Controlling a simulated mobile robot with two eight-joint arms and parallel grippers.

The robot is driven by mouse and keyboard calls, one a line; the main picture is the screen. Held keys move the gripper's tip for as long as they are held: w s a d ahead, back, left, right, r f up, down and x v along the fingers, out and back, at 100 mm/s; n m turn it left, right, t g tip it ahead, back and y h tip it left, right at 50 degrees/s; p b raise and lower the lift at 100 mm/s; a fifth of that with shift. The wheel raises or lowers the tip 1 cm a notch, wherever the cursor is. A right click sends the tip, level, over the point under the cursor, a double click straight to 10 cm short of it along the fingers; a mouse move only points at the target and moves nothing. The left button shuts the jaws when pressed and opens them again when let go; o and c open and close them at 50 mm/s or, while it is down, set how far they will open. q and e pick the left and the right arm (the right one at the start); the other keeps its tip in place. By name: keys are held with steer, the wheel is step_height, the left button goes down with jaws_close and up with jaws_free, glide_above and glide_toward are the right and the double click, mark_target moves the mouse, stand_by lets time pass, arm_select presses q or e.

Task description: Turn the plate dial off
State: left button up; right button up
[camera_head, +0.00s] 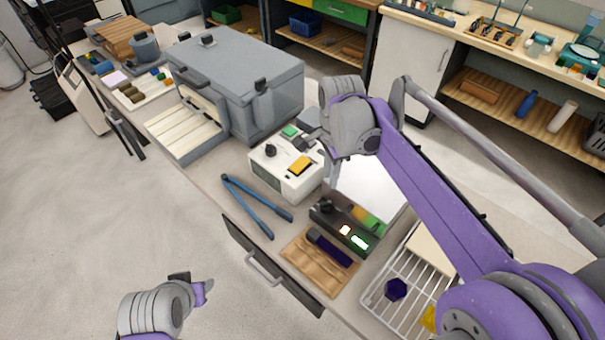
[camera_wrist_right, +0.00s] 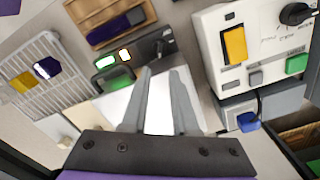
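The hot plate has a pale square top (camera_head: 368,188) and a dark front panel (camera_head: 343,232) with a black dial (camera_head: 326,206). A green light and a pale orange light glow on the panel. In the right wrist view the dial (camera_wrist_right: 162,46) sits beyond the fingertips, near the picture's top. My right gripper (camera_wrist_right: 161,72) is open and empty, with the pale top showing between its fingers. It hangs above the plate, apart from the dial. In the head view my arm partly hides the plate. My left gripper (camera_head: 195,284) is low at the left; its opening is unclear.
A white box (camera_head: 268,177) with a black knob and yellow switch stands beside the plate. Blue tongs (camera_head: 250,205), a wooden tray (camera_head: 303,262) and a wire rack (camera_head: 376,297) lie nearby. A large grey chamber (camera_head: 240,75) stands behind.

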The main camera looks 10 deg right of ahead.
mark_target(326, 203)
steer(key=f, duration=1)
steer(key=shift+a+f, duration=0.2)
steer(key=shift+a, duration=0.05)
jaws_close()
